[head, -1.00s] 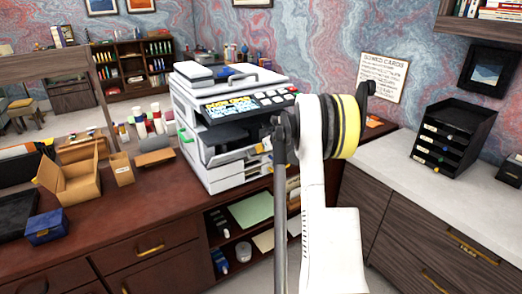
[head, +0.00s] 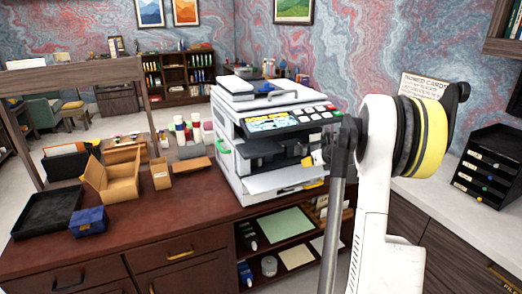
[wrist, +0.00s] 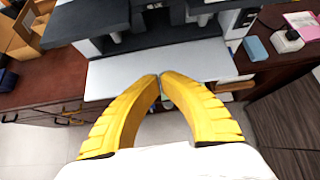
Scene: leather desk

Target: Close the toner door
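The white printer (head: 232,165) stands on the brown desk, with a dark control panel (head: 290,119) on its front. A white flap, which looks like the toner door (head: 280,179), is folded out low on its front below a dark opening. In the wrist view the flap (wrist: 120,70) lies flat under and beyond my fingers. My gripper (wrist: 160,76) has its two yellow fingers brought together at the tips, with nothing seen between them. The tips overlap the flap in the picture; I cannot tell whether they touch it. In the head view my arm hides most of the gripper.
A green handle (head: 222,147) is on the printer's left side. Open cardboard boxes (head: 112,185), a blue box (head: 88,221) and a black tray (head: 45,212) sit on the desk to the left. An open shelf (head: 290,240) with papers is below. A blue block (wrist: 255,48) shows at right.

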